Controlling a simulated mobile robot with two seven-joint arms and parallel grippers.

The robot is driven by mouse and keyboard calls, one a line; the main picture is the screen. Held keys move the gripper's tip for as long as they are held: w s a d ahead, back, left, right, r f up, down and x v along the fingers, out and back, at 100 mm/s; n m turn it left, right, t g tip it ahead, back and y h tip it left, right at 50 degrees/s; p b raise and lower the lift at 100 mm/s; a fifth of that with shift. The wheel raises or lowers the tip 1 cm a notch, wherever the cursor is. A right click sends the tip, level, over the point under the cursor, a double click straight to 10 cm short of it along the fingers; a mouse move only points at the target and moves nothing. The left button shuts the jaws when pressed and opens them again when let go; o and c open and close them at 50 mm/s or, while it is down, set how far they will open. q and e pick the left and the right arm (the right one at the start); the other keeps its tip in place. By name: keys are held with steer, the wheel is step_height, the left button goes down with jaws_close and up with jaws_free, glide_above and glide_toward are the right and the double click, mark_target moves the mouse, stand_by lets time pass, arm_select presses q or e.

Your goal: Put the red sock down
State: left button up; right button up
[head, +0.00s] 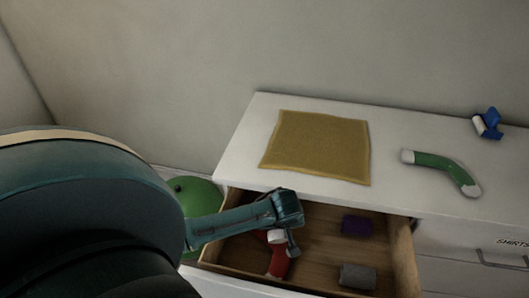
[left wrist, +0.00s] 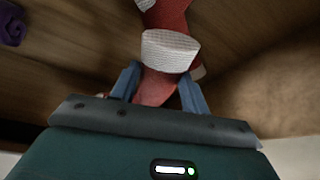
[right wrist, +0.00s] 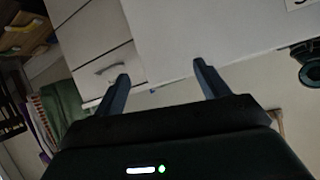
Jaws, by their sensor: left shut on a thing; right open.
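The red sock (head: 278,262) with white cuff is in the left part of the open wooden drawer (head: 320,222). My left gripper (head: 290,240) reaches into the drawer from the left and is shut on the sock. In the left wrist view the sock (left wrist: 166,52) sits between the two blue fingers (left wrist: 160,88), with its white band just beyond them. I cannot tell whether the sock touches the drawer floor. My right gripper (right wrist: 158,85) is open and empty, away from the drawer.
The drawer also holds a purple rolled item (head: 357,225) and a grey one (head: 357,276). On the white dresser top (head: 250,150) lie a mustard cloth (head: 318,147), a green-and-white sock (head: 440,168) and a blue-and-white item (head: 487,123). A green round object (head: 198,205) stands left of the dresser.

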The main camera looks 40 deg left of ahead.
arm_select(q)
steer(key=a+f, duration=0.2)
steer(key=a, duration=0.2)
steer(key=shift+a+f+b, duration=0.25)
steer(key=shift+f+b, duration=0.05)
steer(key=shift+f, duration=0.1)
steer(key=shift+s+a+f, duration=0.1)
steer(key=shift+a+f, duration=0.2)
steer(key=o, duration=1)
steer(key=shift+s+f, duration=0.1)
steer(key=shift+s, duration=0.05)
arm_select(e)
steer(key=shift+d+f, duration=0.1)
steer(key=shift+f, duration=0.1)
arm_select(q)
steer(key=p+v, duration=0.2)
steer(key=v, duration=1)
steer(key=shift+p, duration=0.35)
arm_select(e)
steer(key=shift+s+r, duration=0.15)
steer(key=shift+r, duration=0.45)
arm_select(q)
steer(key=shift+r, duration=0.2)
arm_select(e)
steer(key=shift+r, duration=0.25)
